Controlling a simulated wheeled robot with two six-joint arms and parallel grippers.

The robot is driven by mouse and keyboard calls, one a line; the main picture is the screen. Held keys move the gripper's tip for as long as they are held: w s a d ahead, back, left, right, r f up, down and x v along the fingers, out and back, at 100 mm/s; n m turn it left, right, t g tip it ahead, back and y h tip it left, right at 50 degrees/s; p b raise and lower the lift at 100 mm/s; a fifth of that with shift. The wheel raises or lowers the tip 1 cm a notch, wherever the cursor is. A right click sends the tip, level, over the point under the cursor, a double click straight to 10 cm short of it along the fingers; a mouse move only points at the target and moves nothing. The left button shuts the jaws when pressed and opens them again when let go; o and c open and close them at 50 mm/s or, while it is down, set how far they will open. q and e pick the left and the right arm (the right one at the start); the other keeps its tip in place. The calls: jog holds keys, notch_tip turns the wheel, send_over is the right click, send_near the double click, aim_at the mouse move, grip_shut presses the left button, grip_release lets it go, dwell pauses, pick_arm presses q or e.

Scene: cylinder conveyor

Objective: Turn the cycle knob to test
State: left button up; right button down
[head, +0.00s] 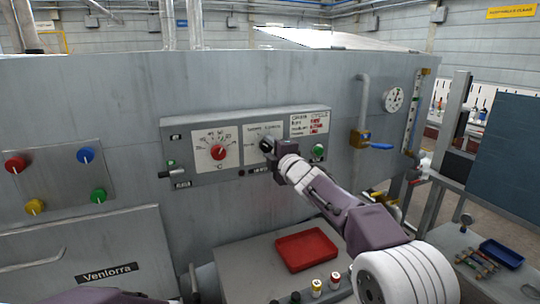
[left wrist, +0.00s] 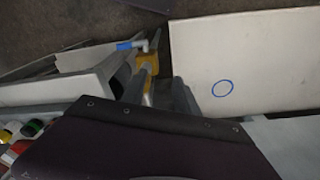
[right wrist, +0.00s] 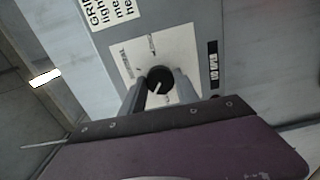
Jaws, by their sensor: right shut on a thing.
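The black knob (head: 267,144) sits on a white label plate in the middle of the grey control panel. In the right wrist view the knob (right wrist: 159,79) has a white pointer line, slanted in that picture; the small marks around it are too blurred to read. My right gripper (head: 278,163) is at the knob, and its fingers (right wrist: 160,92) are shut on the knob's sides. My left gripper shows only in the left wrist view, where its fingers (left wrist: 163,92) stand apart with nothing held between them.
A red dial knob (head: 219,153) is left of the black knob, and a green button (head: 319,150) is right of it. A blue-handled valve (head: 376,146) is farther right. A red tray (head: 306,250) lies below on the grey surface.

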jog(key=n+b, duration=0.1)
jog(key=n, duration=0.2)
jog(key=shift+f+n, duration=0.1)
jog(key=shift+n, duration=0.2)
jog(key=shift+n+b, duration=0.65)
jog(key=shift+n, duration=1.65)
jog(key=c, duration=0.9)
grip_release()
jog(key=shift+a, duration=0.1)
